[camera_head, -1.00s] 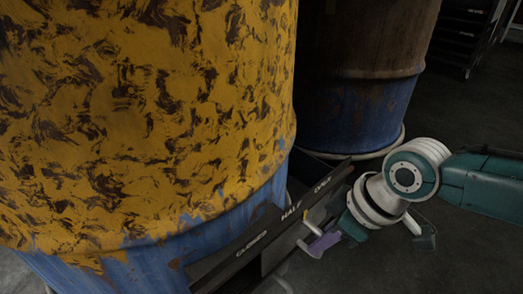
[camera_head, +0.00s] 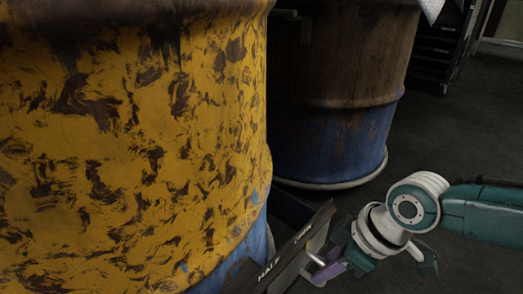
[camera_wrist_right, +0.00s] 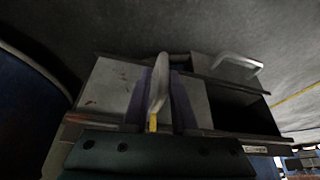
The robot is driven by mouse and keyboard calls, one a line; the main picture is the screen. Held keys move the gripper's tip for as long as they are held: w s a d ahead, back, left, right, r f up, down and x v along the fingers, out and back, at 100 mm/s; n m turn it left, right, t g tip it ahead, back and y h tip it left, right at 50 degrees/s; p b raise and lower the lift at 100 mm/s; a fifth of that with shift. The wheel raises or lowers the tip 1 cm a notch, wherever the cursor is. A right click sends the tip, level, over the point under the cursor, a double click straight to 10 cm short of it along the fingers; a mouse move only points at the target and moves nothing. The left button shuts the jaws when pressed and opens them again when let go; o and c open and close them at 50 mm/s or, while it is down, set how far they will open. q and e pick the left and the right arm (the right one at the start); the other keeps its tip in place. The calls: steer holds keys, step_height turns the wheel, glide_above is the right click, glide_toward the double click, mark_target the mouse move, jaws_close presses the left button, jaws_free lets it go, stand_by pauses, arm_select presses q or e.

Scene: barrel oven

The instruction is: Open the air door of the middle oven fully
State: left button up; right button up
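The air door (camera_head: 292,268) of the yellow and blue barrel oven (camera_head: 140,140) is a grey plate low on its right side, in front of a dark strip with a HALF label (camera_head: 268,271). The right wrist view shows the door plate (camera_wrist_right: 105,92) beside a dark opening (camera_wrist_right: 235,108). My right gripper (camera_head: 326,270) has purple fingers on both sides of the door's pale handle (camera_wrist_right: 160,85), which has a yellow end. It looks shut on this handle. The door stands past HALF, toward the strip's right end. My left gripper is not in view.
A second brown and blue barrel (camera_head: 335,110) stands behind, to the right. Another pale handle (camera_wrist_right: 238,64) shows beyond the opening in the right wrist view. A dark rack (camera_head: 437,50) stands at the back right. The floor (camera_head: 455,125) between is clear.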

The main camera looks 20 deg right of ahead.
steer(key=shift+o, duration=1.3)
steer(key=shift+d, duration=0.15)
steer(key=shift+r, duration=0.1)
steer(key=p+v, duration=0.8)
steer(key=v, duration=0.1)
steer(key=shift+r+p, duration=0.3)
steer(key=shift+r, duration=0.1)
steer(key=shift+s, duration=0.1)
